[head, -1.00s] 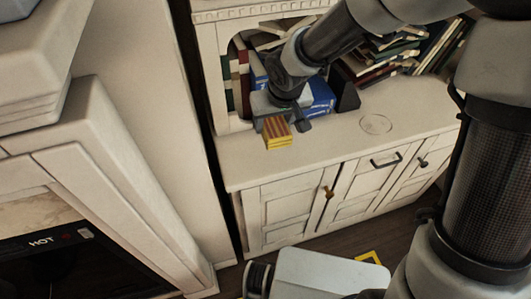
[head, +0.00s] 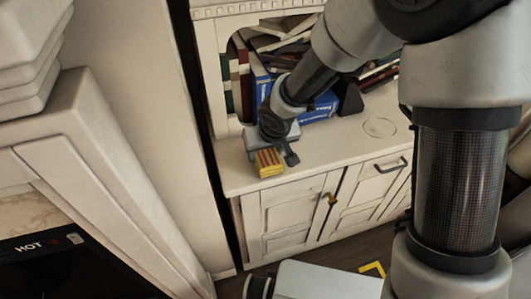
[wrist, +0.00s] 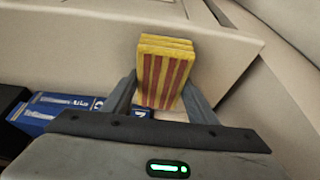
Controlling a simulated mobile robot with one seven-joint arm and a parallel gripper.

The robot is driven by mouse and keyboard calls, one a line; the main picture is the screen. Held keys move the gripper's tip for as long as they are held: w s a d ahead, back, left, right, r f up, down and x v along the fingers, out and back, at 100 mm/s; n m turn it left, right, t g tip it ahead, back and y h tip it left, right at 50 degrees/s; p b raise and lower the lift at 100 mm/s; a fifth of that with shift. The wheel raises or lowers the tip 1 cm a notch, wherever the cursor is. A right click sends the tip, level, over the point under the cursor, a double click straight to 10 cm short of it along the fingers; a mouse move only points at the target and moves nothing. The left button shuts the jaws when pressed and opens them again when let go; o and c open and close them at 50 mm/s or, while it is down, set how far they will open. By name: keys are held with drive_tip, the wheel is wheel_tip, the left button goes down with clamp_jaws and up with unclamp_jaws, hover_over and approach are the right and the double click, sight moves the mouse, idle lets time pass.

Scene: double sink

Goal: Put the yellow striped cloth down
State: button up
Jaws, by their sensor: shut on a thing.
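The yellow striped cloth (head: 269,163) is a small folded block with red-brown stripes. It is near the left front edge of the white cabinet top (head: 325,140) in the head view. My gripper (head: 272,153) is shut on it from behind. In the wrist view the cloth (wrist: 165,75) sits between the two grey fingers of my gripper (wrist: 160,100), its striped face towards the camera. I cannot tell whether the cloth touches the cabinet top.
Blue boxes (head: 322,107) and a black bookend (head: 349,98) stand behind my gripper, with piled books (head: 285,42) in the shelf. A faint ring (head: 379,127) marks the clear cabinet top to the right. A wall stands close on the left.

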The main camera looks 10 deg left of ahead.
drive_tip(key=shift+f, duration=0.1)
drive_tip(key=o, duration=0.9)
drive_tip(key=shift+r, duration=0.45)
drive_tip(key=p+v, duration=0.4)
drive_tip(key=v, duration=0.6)
drive_tip(key=shift+s+d+r+p, duration=0.2)
drive_tip(key=shift+s+r+p, duration=0.15)
drive_tip(key=shift+r+p, duration=0.25)
